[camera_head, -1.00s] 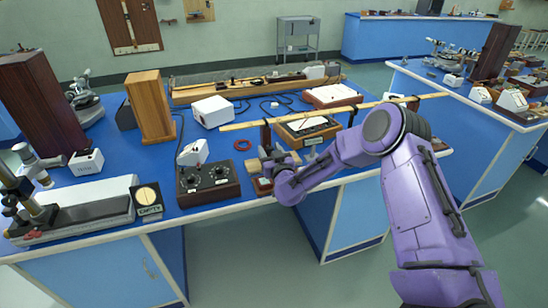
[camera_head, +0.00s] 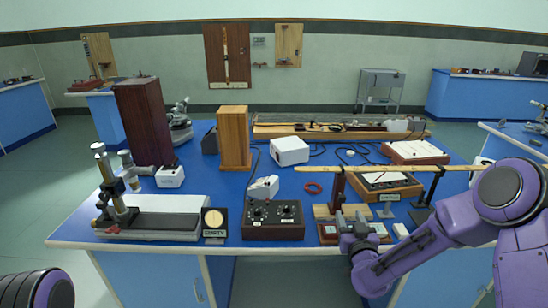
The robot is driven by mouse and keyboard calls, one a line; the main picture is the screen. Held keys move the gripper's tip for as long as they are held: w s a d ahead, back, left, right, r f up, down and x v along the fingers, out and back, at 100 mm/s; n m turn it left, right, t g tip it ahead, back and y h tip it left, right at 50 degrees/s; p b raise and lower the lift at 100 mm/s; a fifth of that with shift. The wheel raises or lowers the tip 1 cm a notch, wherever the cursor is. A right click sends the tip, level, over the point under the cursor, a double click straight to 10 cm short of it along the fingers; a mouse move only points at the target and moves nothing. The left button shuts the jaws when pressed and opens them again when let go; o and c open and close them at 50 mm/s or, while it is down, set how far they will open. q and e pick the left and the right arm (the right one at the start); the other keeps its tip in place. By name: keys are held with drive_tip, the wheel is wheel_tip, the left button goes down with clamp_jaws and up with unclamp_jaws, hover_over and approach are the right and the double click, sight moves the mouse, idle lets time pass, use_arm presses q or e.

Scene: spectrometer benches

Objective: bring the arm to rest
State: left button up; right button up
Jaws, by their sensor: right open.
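My right gripper (camera_head: 354,222) is at the front edge of the blue bench (camera_head: 170,245), its purple arm coming in from the right. It is open, just in front of a small wooden block with a dark upright, close to a small brown box (camera_head: 328,232). I cannot tell whether it touches either. Part of my left arm (camera_head: 40,290) shows at the bottom left corner; its gripper is out of view.
A black control box (camera_head: 272,220) stands left of the gripper. A long wooden rule (camera_head: 390,169) spans above on dark supports. A microscope-like instrument (camera_head: 120,200) stands at the left. The floor in front of the bench is clear.

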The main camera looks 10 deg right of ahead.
drive_tip(key=s+a+f+m+g+y, duration=0.1)
drive_tip(key=s+a+f+m+g, duration=0.15)
drive_tip(key=s+f, duration=0.45)
drive_tip(key=s+a+f+m+g, duration=0.2)
drive_tip(key=s+f+m+g, duration=0.15)
drive_tip(key=s+f, duration=0.4)
drive_tip(key=s+f+n+g, duration=0.1)
drive_tip(key=s+f+g, duration=0.3)
drive_tip(key=s, duration=0.7)
drive_tip(key=s+f+n+g, duration=0.1)
drive_tip(key=s+f+g, duration=0.3)
drive_tip(key=s+f, duration=0.4)
drive_tip(key=s, duration=0.3)
drive_tip(key=shift+s+a+f, duration=0.3)
drive_tip(key=shift+a+f, duration=0.1)
